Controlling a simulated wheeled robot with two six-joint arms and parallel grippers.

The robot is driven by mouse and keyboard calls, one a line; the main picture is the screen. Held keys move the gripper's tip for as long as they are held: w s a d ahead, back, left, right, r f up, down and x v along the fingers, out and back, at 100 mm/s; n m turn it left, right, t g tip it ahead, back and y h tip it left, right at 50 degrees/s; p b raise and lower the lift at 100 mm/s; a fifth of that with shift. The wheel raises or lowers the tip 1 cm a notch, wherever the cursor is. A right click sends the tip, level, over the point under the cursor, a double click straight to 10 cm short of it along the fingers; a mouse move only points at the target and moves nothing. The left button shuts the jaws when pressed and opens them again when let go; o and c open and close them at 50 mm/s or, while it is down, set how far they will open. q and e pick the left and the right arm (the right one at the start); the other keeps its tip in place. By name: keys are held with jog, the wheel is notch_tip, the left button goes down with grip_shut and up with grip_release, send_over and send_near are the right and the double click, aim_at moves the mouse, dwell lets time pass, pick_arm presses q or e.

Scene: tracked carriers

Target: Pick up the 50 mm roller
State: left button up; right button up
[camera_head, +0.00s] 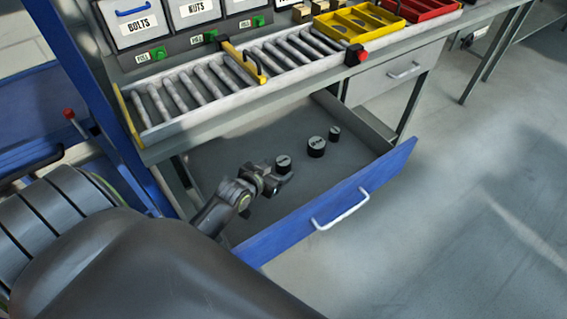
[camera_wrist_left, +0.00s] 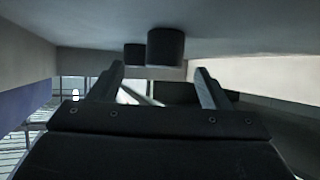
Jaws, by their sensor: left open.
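Three black rollers of differing size stand on the floor of an open drawer (camera_head: 235,155): a near one (camera_head: 283,164), a middle one that looks largest (camera_head: 316,147) and a small far one (camera_head: 334,133). Their top labels are too small to read, so I cannot tell which is 50 mm. My left gripper (camera_head: 280,181) is low in the drawer, close to the near roller. In the left wrist view, which looks upside down, its fingers (camera_wrist_left: 160,70) are apart with nothing between them. Two dark rollers show beyond, one larger (camera_wrist_left: 165,47) and one smaller (camera_wrist_left: 134,54). My right gripper is not in view.
The blue drawer front (camera_head: 345,205) with a white handle (camera_head: 340,209) stands to the gripper's right. A roller conveyor (camera_head: 215,85) on the bench overhangs the drawer's back. Labelled bins, a yellow tray (camera_head: 358,21) and a red tray (camera_head: 420,7) are above. The drawer floor around the rollers is clear.

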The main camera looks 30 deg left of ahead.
aim_at(282, 162)
pick_arm(q)
jog(key=shift+a+r+x, duration=0.15)
jog(key=shift+x, duration=0.95)
jog(key=shift+a+r+x, duration=0.15)
jog(key=shift+r+x, duration=0.05)
jog(key=shift+x, duration=0.95)
jog(key=shift+w, duration=0.2)
jog(key=shift+c, duration=0.3)
jog(key=c, duration=1.1)
